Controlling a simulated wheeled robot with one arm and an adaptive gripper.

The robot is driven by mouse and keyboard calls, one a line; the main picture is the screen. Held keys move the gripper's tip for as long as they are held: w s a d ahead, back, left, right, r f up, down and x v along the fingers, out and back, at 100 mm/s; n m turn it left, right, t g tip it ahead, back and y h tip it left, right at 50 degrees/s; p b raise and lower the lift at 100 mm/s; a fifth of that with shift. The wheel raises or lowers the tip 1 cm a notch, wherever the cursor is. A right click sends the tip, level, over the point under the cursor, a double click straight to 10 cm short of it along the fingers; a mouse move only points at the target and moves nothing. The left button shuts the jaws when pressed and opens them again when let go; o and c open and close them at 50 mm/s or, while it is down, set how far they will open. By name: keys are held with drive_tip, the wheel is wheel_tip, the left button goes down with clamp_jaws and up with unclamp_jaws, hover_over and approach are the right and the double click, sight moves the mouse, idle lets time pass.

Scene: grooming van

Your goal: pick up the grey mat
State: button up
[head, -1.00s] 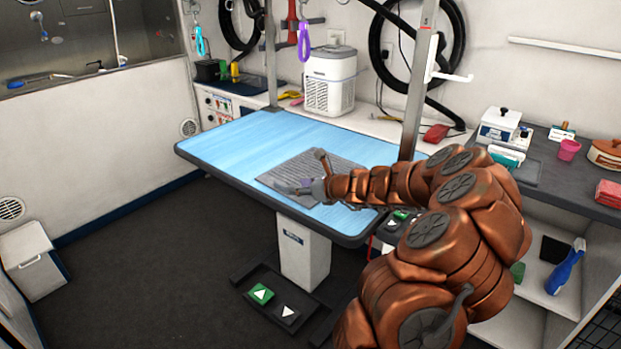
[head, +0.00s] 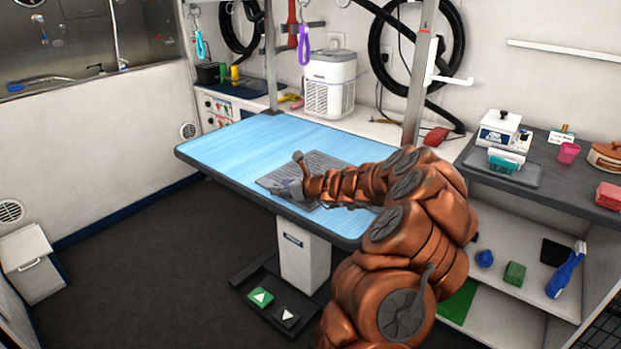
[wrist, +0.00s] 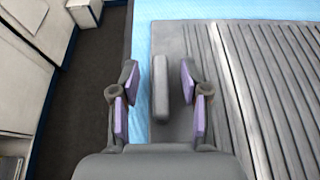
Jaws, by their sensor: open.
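The grey ribbed mat (head: 330,163) lies flat on the blue grooming table (head: 235,140); my arm hides part of it in the head view. My gripper (head: 278,190) is over its near left part. In the wrist view, my gripper (wrist: 158,78) is open, its purple-padded fingers on either side of a smooth grey upright block (wrist: 161,90) along the mat's edge. The left finger is over the blue tabletop and the right finger over the mat (wrist: 265,75). The block looks like a raised grip on the mat. I cannot tell whether the fingers touch it.
A metal post (head: 420,80) rises behind the table. A white appliance (head: 330,84) stands on the back counter. The right counter (head: 550,185) holds several items. A foot pedal unit (head: 275,306) is on the floor under the table. The dark floor (head: 130,260) on the left is clear.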

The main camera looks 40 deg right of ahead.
clamp_jaws()
idle(0.4)
drive_tip(key=shift+r, duration=0.1)
